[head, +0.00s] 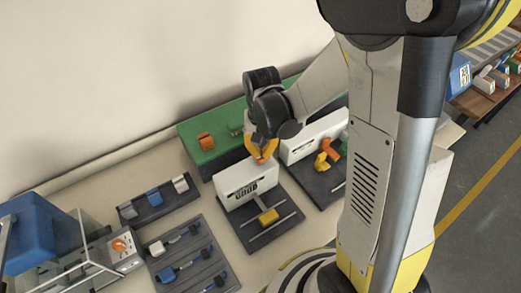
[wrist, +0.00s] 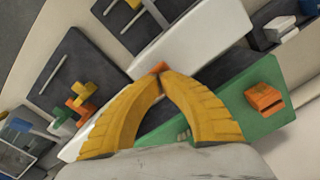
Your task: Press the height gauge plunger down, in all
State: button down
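My gripper (wrist: 161,72) has its two yellow fingers brought together at the tips. In the head view my gripper (head: 261,157) is at the top of a white upright block (head: 240,187) with dark markings on its front. A small orange piece (wrist: 152,70) shows right at the fingertips in the wrist view, beside the white block (wrist: 195,42). It may be the plunger, but the fingers partly cover it. I cannot tell whether the tips touch it or how far down it is.
A green board (head: 210,150) with an orange block (head: 205,141) lies behind. A second white block (head: 310,137) and orange and yellow pieces (head: 327,155) stand to the right. A dark base with a yellow slider (head: 268,217) is in front. Dark trays (head: 188,262) lie left.

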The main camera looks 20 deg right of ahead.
jog(key=shift+r+p, duration=1.85)
jog(key=shift+r, duration=1.1)
